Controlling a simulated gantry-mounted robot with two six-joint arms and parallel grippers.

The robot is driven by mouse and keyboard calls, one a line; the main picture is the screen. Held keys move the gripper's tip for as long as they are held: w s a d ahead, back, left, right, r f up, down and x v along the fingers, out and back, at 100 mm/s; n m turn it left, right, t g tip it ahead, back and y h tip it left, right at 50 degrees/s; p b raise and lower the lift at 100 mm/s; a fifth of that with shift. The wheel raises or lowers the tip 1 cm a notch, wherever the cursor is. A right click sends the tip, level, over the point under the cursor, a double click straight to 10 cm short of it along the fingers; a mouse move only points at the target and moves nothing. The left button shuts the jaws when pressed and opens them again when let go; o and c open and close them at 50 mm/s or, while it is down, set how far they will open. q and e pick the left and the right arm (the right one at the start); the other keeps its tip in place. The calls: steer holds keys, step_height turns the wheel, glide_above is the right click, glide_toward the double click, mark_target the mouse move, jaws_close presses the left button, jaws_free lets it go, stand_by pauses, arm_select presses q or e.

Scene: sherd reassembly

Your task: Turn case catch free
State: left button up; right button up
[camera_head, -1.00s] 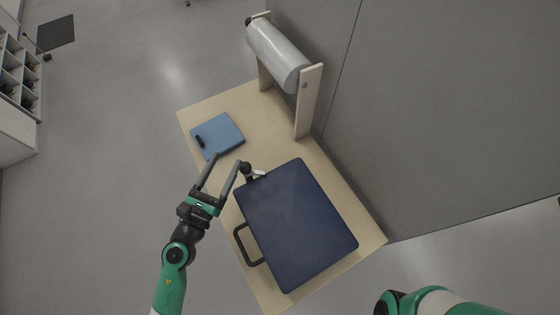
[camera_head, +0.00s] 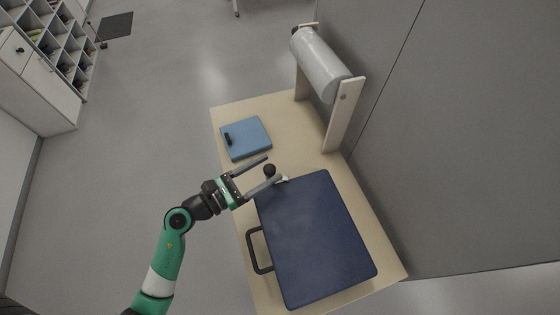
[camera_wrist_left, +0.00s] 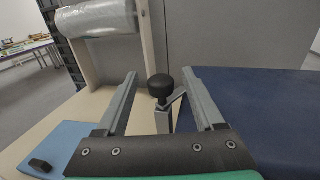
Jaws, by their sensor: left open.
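The dark blue case (camera_head: 315,235) lies flat on the wooden table, its black handle (camera_head: 256,250) facing left. The catch is at the case's upper left corner, with a round black knob (camera_head: 269,170) and a light metal part (camera_head: 281,180). In the left wrist view the knob (camera_wrist_left: 160,86) stands on a metal post, with a small metal lever beside it. My left gripper (camera_head: 269,169) is open, its two fingers on either side of the knob, with gaps visible in the wrist view (camera_wrist_left: 160,75). My right gripper is not in view.
A light blue box or folder (camera_head: 246,138) with a black item on it lies on the table (camera_head: 285,110) beyond the case. A roll of clear film (camera_head: 320,65) stands in a wooden frame at the back. A grey partition (camera_head: 440,130) borders the right side.

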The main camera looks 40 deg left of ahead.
arm_select(q)
steer(key=w, duration=0.2)
steer(key=w+d, duration=0.1)
steer(key=w, duration=0.1)
steer(key=shift+w, duration=0.25)
steer(key=shift+c, duration=0.3)
jaws_close()
